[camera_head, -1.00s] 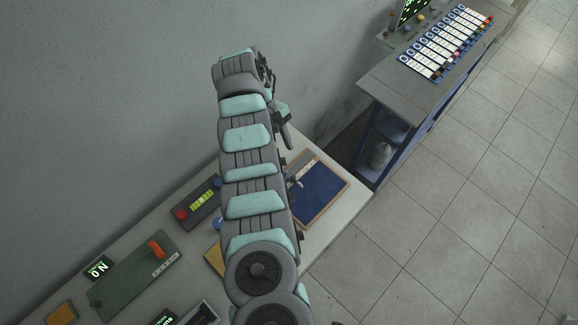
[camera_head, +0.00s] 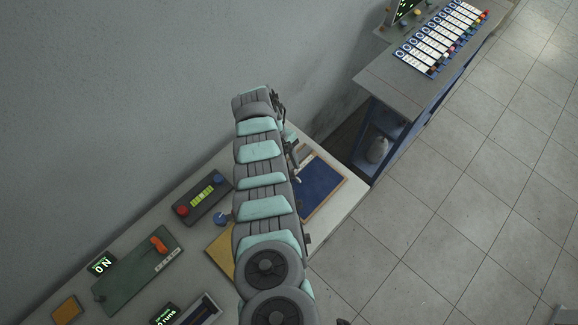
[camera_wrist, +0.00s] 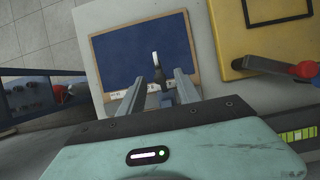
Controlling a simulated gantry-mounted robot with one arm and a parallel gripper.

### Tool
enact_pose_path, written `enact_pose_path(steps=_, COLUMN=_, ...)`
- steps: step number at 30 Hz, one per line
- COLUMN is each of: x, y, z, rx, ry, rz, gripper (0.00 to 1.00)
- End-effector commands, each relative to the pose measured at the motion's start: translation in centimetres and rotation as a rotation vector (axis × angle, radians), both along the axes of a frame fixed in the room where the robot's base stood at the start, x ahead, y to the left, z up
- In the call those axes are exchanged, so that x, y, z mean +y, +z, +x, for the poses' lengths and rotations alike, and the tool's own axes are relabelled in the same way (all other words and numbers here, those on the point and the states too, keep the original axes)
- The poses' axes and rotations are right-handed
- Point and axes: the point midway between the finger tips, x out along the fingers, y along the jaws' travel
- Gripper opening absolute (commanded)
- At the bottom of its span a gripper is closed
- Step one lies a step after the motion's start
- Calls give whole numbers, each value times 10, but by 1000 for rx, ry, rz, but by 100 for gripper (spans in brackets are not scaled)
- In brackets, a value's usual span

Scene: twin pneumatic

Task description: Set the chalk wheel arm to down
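A small dark lever with a white tip (camera_wrist: 155,62) stands at the lower part of a blue panel with a wooden frame (camera_wrist: 97,70) in the wrist view. It seems to be the chalk wheel arm, but I cannot read a label. The blue panel (camera_head: 323,188) also shows in the head view, partly behind my arm. My gripper (camera_wrist: 159,76) is open. Its two fingers are apart, one on each side of the dark lever in the picture. I cannot tell whether they touch it. In the head view the gripper is mostly hidden beside my arm.
A yellow board (camera_wrist: 225,45) lies right of the blue panel, with a dark lever and red knob (camera_wrist: 305,70) near it. A green box with an orange handle (camera_head: 158,244) and a control box with a red button (camera_head: 183,210) stand left. A shelf bench (camera_head: 372,85) stands upper right.

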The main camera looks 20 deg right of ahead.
Motion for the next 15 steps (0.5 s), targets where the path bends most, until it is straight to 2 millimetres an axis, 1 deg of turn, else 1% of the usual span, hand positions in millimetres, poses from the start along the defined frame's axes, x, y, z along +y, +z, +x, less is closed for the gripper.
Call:
enact_pose_path(steps=2, x=0, y=0, z=0, rx=0, ry=0, rz=0, gripper=40)
enact_pose_path(steps=15, x=0, y=0, z=0, rx=0, ry=0, rz=0, gripper=4)
